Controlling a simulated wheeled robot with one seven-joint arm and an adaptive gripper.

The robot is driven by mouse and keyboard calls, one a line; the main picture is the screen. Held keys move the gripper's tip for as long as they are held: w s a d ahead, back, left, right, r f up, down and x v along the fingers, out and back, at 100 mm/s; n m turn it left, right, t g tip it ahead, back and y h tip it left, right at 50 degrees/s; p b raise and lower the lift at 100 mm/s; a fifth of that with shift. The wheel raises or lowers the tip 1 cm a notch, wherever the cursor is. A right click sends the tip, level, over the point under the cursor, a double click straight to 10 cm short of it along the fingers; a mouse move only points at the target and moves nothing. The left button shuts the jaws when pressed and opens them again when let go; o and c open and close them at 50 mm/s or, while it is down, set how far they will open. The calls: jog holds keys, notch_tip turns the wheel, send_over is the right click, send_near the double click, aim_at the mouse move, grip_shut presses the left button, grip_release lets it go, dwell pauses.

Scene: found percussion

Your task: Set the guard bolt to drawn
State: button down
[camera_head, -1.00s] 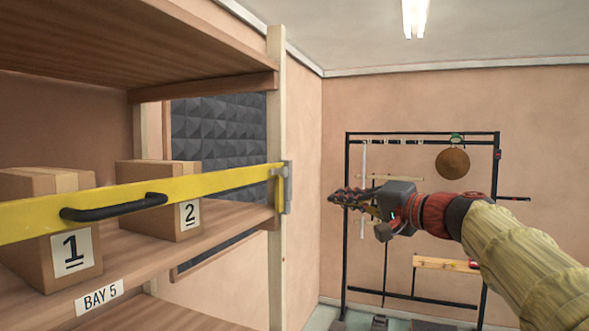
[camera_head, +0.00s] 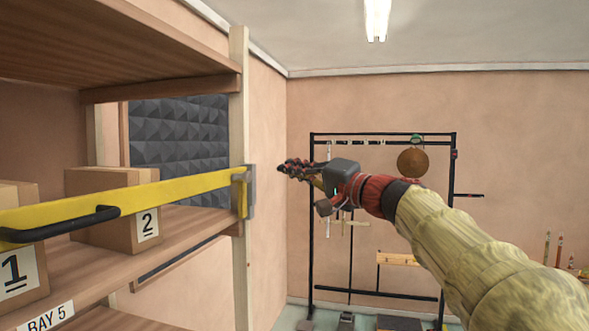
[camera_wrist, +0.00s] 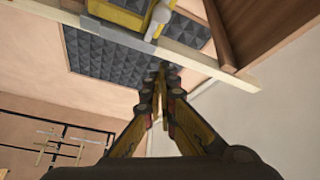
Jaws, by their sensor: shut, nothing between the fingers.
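A yellow guard bar (camera_head: 175,189) with a black handle (camera_head: 75,226) crosses the front of the shelf. Its right end meets a grey metal bracket (camera_head: 250,192) on the wooden post. The wrist view shows the yellow end (camera_wrist: 122,14) at the top and a light grey rod-like fitting (camera_wrist: 157,20) beside it, probably the guard bolt. Whether the bolt is drawn I cannot tell. My gripper (camera_head: 283,168) is shut and empty, to the right of the bracket and slightly higher in the picture. Its closed fingertips (camera_wrist: 160,77) point toward the post, apart from the fitting.
The wooden post (camera_head: 240,120) stands at the shelf's right edge. Boxes marked 1 (camera_head: 15,280) and 2 (camera_head: 147,223) sit behind the bar. A black rack (camera_head: 311,230) with a hanging brown disc (camera_head: 412,162) stands at the back wall.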

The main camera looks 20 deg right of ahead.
aim_at(249, 175)
jog(key=w+a+p, duration=0.2)
jog(key=w+a, duration=0.1)
jog(key=a, duration=0.2)
jog(key=shift+a+f, duration=0.15)
jog(key=shift+f, duration=0.25)
jog(key=s+a+b, duration=0.1)
jog(key=s+b, duration=0.1)
jog(key=b, duration=0.1)
jog(key=shift+s+a, duration=0.15)
jog(key=shift+a, duration=0.2)
dwell(0.4)
